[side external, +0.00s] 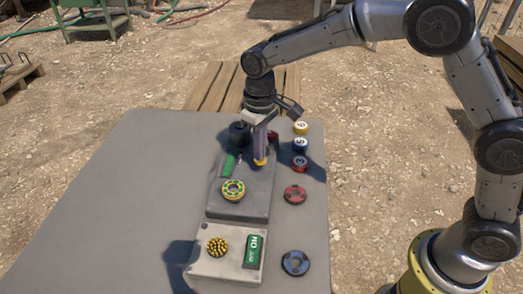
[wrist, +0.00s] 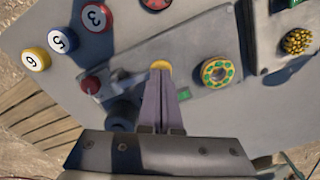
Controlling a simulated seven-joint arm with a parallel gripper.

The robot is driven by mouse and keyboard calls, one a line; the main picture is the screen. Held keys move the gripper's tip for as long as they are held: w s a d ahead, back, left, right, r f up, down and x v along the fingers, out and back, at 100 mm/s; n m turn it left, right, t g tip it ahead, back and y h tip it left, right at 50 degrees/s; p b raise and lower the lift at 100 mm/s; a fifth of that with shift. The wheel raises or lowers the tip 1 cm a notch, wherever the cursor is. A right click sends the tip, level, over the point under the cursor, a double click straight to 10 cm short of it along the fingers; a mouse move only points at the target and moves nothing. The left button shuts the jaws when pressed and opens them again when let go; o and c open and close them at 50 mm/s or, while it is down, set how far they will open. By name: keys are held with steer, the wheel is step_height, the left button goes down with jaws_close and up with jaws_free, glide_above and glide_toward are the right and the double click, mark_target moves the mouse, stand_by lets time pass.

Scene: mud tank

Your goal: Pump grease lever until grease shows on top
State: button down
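My gripper (side external: 261,157) points down over the raised grey box on the table. In the wrist view its fingers (wrist: 161,78) lie close together. A round yellow piece (wrist: 161,66) shows right at the fingertips; I cannot tell whether they touch it or are above it. A red knob (wrist: 91,85) on a grey lever-like arm (wrist: 118,83) sits left of the fingers in the wrist view, apart from them. A dark cylinder (side external: 239,134) stands at the box's far end. I cannot make out any grease for certain.
A green and yellow ring (side external: 233,190) sits on the box. A nearer panel holds a yellow-studded knob (side external: 217,246) and a green label (side external: 253,250). The table's left (side external: 130,190) is clear.

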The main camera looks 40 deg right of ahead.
steer(key=shift+f, duration=1.15)
steer(key=shift+r, duration=1.65)
steer(key=shift+f, duration=0.15)
steer(key=shift+f, duration=1.5)
steer(key=shift+r, duration=3.7)
